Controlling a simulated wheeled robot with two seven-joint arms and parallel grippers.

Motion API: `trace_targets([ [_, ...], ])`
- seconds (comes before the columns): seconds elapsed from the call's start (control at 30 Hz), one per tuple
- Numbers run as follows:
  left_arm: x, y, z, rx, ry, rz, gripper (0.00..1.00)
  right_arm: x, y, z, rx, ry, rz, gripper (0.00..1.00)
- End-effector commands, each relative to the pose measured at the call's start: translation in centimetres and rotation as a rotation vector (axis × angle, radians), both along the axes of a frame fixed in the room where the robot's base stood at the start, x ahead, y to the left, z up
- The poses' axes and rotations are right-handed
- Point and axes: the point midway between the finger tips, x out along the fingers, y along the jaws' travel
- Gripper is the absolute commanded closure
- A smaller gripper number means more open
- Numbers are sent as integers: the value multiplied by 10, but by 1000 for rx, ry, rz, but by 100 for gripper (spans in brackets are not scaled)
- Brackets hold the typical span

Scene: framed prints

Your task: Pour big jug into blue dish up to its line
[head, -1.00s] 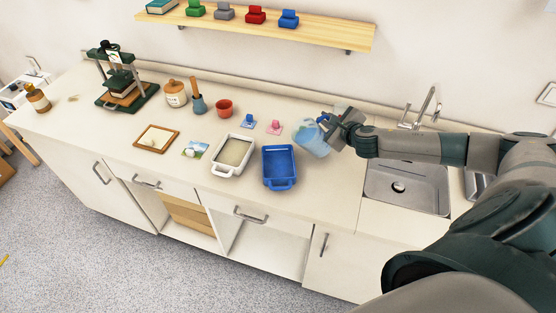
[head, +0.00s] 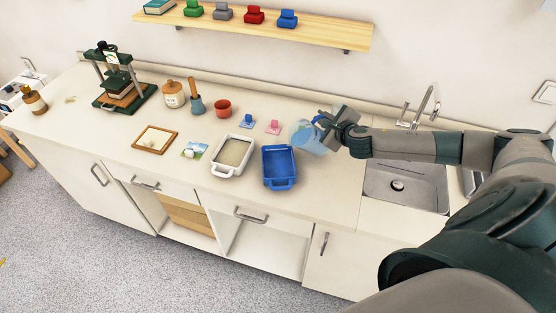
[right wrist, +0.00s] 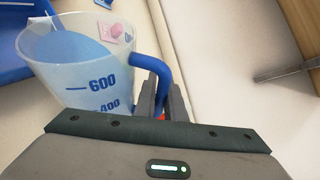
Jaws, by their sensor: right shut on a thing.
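The big jug (head: 306,137) is clear with a blue handle and blue liquid inside. My right gripper (head: 327,122) is shut on its handle and holds it beside the right rear of the blue dish. In the right wrist view the jug (right wrist: 75,75) shows marks 600 and 400, and the fingers (right wrist: 160,100) grip the blue handle (right wrist: 152,68). The jug is tilted toward the dish; I cannot see a stream. The blue dish (head: 280,185) stands on the counter near the front edge; its line is too small to see. My left gripper is not in view.
A white dish (head: 217,170) with pale contents stands left of the blue dish. Small blue (head: 247,121) and pink (head: 273,127) items lie behind. A sink (head: 400,187) is to the right. A shelf (head: 330,34) hangs above. A red pot (head: 223,109) stands further left.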

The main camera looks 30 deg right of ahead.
Motion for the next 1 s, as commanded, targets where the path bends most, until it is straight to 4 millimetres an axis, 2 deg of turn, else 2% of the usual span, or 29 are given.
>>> trace_targets([
  [0.27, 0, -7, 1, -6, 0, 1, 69, 0, 1, 4, -32, 0, 0, 100],
  [0.53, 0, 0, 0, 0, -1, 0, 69, -1, 2, 5, -59, 1, 0, 100],
  [0.8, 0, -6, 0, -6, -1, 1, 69, -2, 3, 7, -91, 5, 2, 100],
  [1.0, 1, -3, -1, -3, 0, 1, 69, -3, 3, 7, -113, 6, 1, 100],
])
